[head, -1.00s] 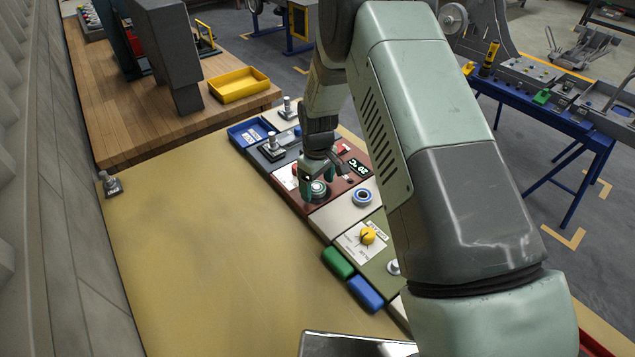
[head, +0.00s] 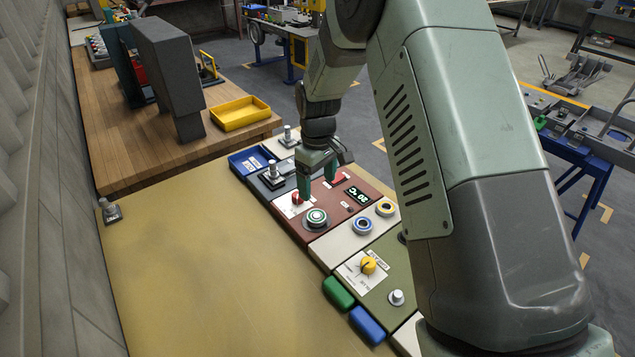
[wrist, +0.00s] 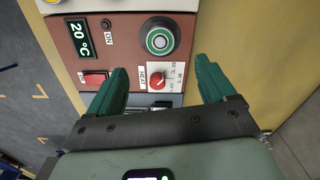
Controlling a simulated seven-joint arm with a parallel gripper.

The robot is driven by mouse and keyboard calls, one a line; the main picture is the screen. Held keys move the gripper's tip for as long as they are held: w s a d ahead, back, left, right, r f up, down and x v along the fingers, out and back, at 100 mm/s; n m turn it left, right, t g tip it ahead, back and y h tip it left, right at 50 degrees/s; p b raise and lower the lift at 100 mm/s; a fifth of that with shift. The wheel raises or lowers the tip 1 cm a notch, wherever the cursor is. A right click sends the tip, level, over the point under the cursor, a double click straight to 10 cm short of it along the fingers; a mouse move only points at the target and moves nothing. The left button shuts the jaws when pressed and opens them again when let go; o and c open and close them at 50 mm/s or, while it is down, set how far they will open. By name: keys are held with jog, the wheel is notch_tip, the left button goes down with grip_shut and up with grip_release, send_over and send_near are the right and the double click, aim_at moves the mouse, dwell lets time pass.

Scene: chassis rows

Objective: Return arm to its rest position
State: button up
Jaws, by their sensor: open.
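My gripper (head: 318,194) is open and empty. It hangs over the far part of the red-brown panel (head: 290,220), behind the round button with a green ring (head: 317,217), and looks clear of the surface. In the wrist view, its two green fingers (wrist: 160,66) stand apart on either side of a white label with a red HEAT knob (wrist: 157,82). The green-ringed button (wrist: 160,41) lies beyond them in that view. A display (wrist: 79,39) there reads 20 °C, with a red rocker switch (wrist: 95,79) beside it.
Panels run in a row with blue and yellow rings, a yellow knob (head: 368,265), and metal posts (head: 272,170). A green block (head: 338,292) and a blue block (head: 367,324) lie along the edge. A yellow tray (head: 240,113) sits on the wooden bench. The tan tabletop (head: 200,270) is mostly bare.

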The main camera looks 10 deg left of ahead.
notch_tip(320, 180, up, 7)
dwell(0.7)
dwell(0.5)
jog(key=s+d+r+m+t, duration=0.1)
jog(key=s+d+r+m, duration=0.1)
jog(key=s+d+r, duration=0.5)
jog(key=s+d+r+m+t, duration=0.2)
jog(key=s+d+r+m, duration=0.1)
jog(key=r, duration=0.8)
jog(key=s+d+r+m+t, duration=0.1)
jog(key=s+d+r+m, duration=0.1)
jog(key=s, duration=0.8)
jog(key=s+d+r+m+t, duration=0.1)
jog(key=s+d+m, duration=0.2)
jog(key=s+d, duration=0.3)
jog(key=s, duration=0.4)
jog(key=shift+d+r+m+t, duration=0.3)
jog(key=shift+r+m, duration=0.1)
